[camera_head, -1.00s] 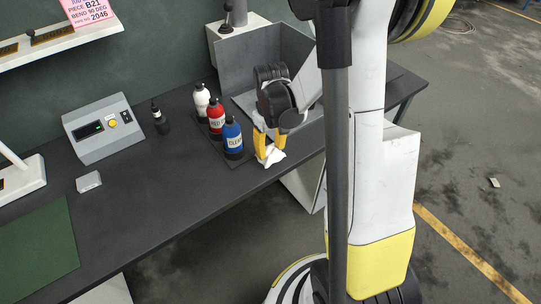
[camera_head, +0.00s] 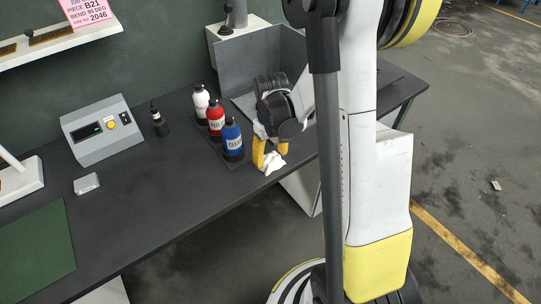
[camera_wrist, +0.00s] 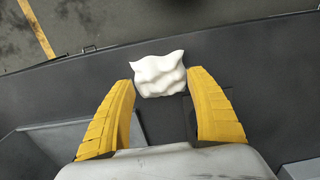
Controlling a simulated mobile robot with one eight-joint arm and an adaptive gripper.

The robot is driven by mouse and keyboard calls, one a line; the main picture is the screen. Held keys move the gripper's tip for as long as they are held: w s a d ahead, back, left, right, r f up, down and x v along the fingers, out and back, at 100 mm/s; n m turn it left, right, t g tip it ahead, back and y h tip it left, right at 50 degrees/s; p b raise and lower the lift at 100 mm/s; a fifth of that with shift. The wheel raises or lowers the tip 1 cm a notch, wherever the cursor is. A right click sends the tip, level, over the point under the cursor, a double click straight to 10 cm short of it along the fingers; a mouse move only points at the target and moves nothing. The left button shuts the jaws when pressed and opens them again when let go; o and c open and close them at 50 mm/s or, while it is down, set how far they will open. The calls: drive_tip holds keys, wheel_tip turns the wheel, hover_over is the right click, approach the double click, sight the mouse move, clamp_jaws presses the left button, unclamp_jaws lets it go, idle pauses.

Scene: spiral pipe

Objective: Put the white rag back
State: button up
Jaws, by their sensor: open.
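The white rag (camera_head: 274,163) lies crumpled on the dark bench top close to its front edge. In the wrist view the rag (camera_wrist: 159,75) is between and just beyond the tips of my two yellow fingers. My gripper (camera_head: 270,156) is open and points down at the bench beside the rag.
White, red (camera_head: 215,116) and blue (camera_head: 232,138) bottles stand in a row just left of my gripper. A grey angled panel (camera_head: 250,68) rises behind. A grey control box (camera_head: 102,130) and small white block (camera_head: 86,184) stand further left. The front middle of the bench (camera_head: 160,205) is clear.

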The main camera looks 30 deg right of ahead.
sight(271, 156)
wheel_tip(271, 156, up, 12)
drive_tip(key=p, duration=0.4)
drive_tip(key=s+a+r+t, duration=0.7)
drive_tip(key=s+a+r, duration=0.3)
drive_tip(key=a+r, duration=0.2)
drive_tip(key=shift+s+a, duration=0.4)
drive_tip(key=shift+a, duration=0.35)
